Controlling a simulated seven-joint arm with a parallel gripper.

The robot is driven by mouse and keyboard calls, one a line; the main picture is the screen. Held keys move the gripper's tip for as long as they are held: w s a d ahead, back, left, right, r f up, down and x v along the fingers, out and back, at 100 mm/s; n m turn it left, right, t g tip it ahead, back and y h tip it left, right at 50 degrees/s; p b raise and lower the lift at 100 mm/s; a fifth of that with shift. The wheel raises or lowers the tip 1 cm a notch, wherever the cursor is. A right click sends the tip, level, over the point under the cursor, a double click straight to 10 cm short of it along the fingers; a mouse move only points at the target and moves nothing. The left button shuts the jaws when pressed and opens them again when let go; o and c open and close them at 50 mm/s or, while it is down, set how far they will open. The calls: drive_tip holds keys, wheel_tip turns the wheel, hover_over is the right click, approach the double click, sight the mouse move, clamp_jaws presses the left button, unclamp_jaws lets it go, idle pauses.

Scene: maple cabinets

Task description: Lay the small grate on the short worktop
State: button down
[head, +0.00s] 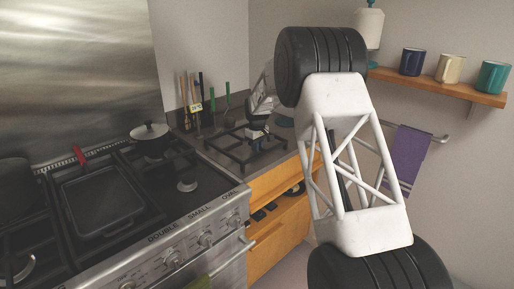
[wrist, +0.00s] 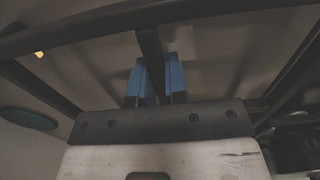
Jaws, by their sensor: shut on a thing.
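The small grate (head: 222,154) is a dark frame of crossed bars. It is over the short worktop (head: 215,129), the dark grey surface to the right of the stove. I cannot tell whether its feet touch the surface. My gripper (head: 257,131) is above the grate, partly hidden by my arm. In the wrist view, the blue fingertips of my gripper (wrist: 158,82) are shut on one bar of the grate (wrist: 151,52), with other bars spreading to both sides.
The stove (head: 187,222) with a griddle pan (head: 101,204) and a lidded pot (head: 149,133) is at left. Utensils (head: 189,91) stand at the worktop's back. A wooden shelf (head: 436,85) with mugs is at right. A teal disc (wrist: 28,119) shows in the wrist view.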

idle(0.3)
drive_tip(key=c, duration=1.1)
unclamp_jaws()
drive_tip(key=shift+f, duration=0.1)
drive_tip(key=shift+c, duration=0.2)
wheel_tip(320, 180, up, 12)
